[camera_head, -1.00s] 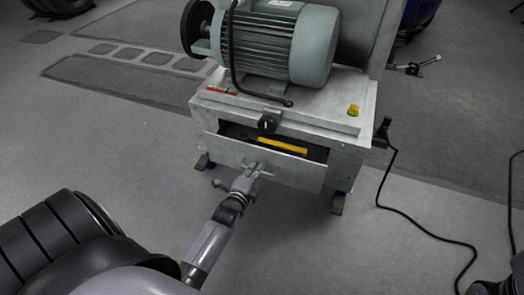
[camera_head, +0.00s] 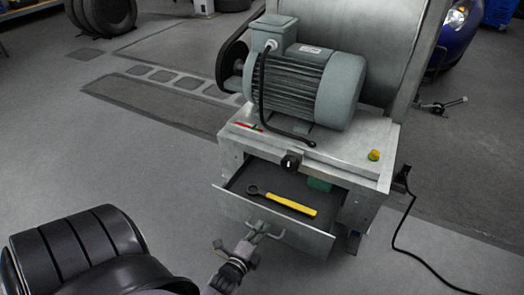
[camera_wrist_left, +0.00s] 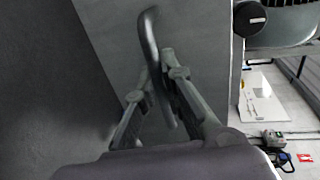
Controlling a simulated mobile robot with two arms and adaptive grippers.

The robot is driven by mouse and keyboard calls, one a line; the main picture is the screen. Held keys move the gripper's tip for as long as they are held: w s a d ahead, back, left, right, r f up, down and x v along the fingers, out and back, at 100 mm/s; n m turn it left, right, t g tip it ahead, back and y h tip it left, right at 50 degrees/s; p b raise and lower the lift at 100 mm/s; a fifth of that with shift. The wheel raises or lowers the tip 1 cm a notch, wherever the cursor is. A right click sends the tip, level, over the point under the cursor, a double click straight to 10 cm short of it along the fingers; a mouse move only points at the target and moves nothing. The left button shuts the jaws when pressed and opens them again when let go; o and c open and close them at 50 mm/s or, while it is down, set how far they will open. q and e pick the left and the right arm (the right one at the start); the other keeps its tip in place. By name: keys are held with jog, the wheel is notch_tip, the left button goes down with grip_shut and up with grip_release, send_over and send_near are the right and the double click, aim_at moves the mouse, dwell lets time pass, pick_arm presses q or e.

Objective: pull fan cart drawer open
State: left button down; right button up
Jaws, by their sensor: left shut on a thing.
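The fan cart (camera_head: 325,158) stands right of centre in the head view, with a grey motor (camera_head: 310,85) on top. Its drawer (camera_head: 275,228) is pulled well out, and its inside shows. A yellow-handled wrench (camera_head: 282,201) lies in the drawer, and a green item (camera_head: 319,184) sits farther back. My left gripper (camera_head: 258,235) is at the drawer front, shut on the drawer handle. In the left wrist view the fingers (camera_wrist_left: 165,95) close around the curved handle (camera_wrist_left: 150,45). My right gripper is not in view.
A black knob (camera_head: 291,162) and a yellow button (camera_head: 374,155) are on the cart. A black cable (camera_head: 397,225) runs over the floor at right. Open floor (camera_head: 140,165) lies left of the cart.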

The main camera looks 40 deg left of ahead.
pick_arm(q)
jog(key=c, duration=1.7)
grip_release()
jog(key=v, duration=1.2)
